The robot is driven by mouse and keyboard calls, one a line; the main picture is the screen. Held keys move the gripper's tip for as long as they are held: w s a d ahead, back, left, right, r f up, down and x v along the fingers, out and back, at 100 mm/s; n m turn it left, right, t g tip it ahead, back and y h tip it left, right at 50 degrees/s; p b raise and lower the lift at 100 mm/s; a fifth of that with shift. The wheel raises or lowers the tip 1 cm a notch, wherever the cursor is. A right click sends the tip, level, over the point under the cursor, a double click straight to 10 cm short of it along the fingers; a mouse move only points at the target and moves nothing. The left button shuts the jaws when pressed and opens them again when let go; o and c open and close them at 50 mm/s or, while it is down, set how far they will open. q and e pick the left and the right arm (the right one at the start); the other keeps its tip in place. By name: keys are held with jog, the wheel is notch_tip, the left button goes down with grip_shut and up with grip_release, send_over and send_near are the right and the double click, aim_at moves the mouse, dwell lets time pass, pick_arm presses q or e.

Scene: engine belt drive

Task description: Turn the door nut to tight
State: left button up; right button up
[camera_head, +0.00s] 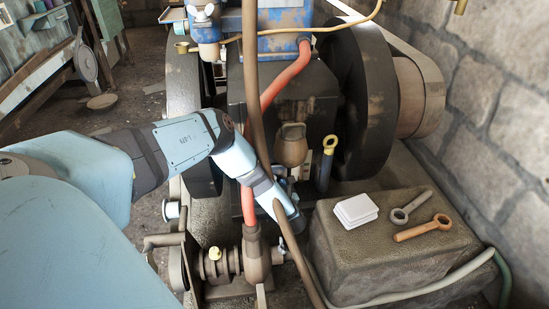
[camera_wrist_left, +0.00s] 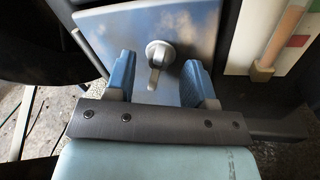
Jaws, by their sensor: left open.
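The door nut (camera_wrist_left: 157,54) is a grey metal nut with a round boss and a short lever pointing down. It sits on a blue-grey door plate (camera_wrist_left: 105,35) in the left wrist view. My left gripper (camera_wrist_left: 160,72) is open, with one blue finger on each side of the nut's lever. Gaps show between both fingers and the lever. In the head view my left arm reaches down to the engine's lower middle, where the left gripper (camera_head: 285,205) is partly behind hoses. The nut cannot be made out there. My right gripper is not in view.
Brown and red hoses (camera_head: 276,87) run close by my left wrist. A dark flywheel (camera_head: 362,95) stands to the right.

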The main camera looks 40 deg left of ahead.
pick_arm(q)
jog(key=shift+w+a, duration=0.25)
jog(key=shift+a, duration=0.2)
jog(key=c, duration=0.9)
jog(key=shift+r+m+p, duration=0.25)
jog(key=shift+m+p, duration=0.55)
jog(key=shift+p, duration=0.25)
jog(key=shift+f+m+t+y+p, duration=0.2)
jog(key=shift+m+p, duration=0.35)
jog(key=shift+m, duration=0.5)
jog(key=shift+f+m+t+y+p, duration=0.2)
jog(key=shift+m+p, duration=0.3)
jog(key=shift+m, duration=0.55)
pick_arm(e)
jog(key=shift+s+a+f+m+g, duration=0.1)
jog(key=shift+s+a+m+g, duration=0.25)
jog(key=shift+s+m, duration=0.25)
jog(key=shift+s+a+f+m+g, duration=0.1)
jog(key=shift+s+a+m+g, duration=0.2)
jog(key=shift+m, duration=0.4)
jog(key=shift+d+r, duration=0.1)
